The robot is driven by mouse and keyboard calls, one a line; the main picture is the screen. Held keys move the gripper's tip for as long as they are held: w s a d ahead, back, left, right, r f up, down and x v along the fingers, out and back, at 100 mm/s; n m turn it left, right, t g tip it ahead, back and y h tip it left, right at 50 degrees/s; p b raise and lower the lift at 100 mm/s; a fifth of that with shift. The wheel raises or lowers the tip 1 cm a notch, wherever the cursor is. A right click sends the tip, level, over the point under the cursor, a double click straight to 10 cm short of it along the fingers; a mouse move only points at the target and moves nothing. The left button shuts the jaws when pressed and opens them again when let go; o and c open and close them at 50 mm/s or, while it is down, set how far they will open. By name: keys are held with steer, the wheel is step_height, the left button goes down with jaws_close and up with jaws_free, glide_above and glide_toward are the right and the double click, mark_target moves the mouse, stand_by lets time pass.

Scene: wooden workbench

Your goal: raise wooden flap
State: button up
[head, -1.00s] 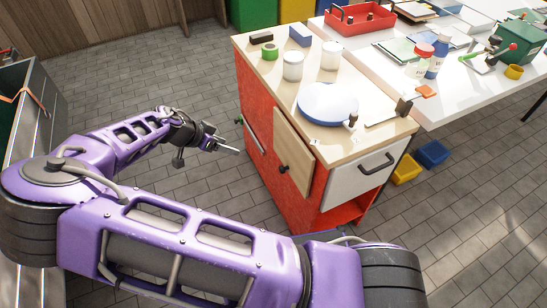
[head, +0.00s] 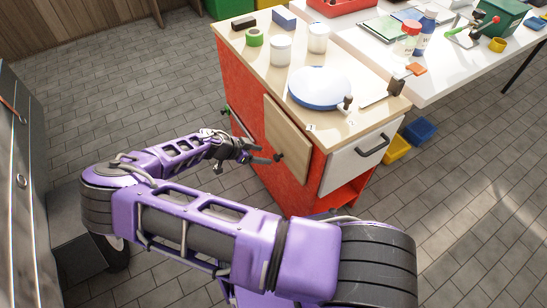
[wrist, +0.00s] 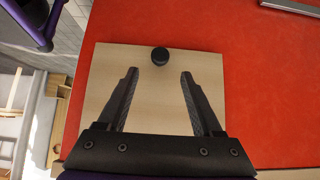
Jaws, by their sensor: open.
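The wooden flap (head: 288,139) is a pale panel on the red side of the workbench cabinet, with a small dark round knob (head: 278,156) near its lower edge. In the wrist view the flap (wrist: 155,85) fills the middle, and its knob (wrist: 160,56) lies beyond and between the fingertips. My gripper (wrist: 158,72) is open and empty, its two fingers spread in front of the flap. In the head view my gripper (head: 268,159) is just left of the knob. Whether the fingers touch the flap cannot be told.
A white drawer (head: 355,158) with a dark handle is right of the flap. Floor left of the cabinet is clear.

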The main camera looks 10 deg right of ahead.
mark_target(275, 157)
steer(key=x, duration=0.7)
steer(key=shift+d+f, duration=0.1)
jaws_close()
stand_by(1.2)
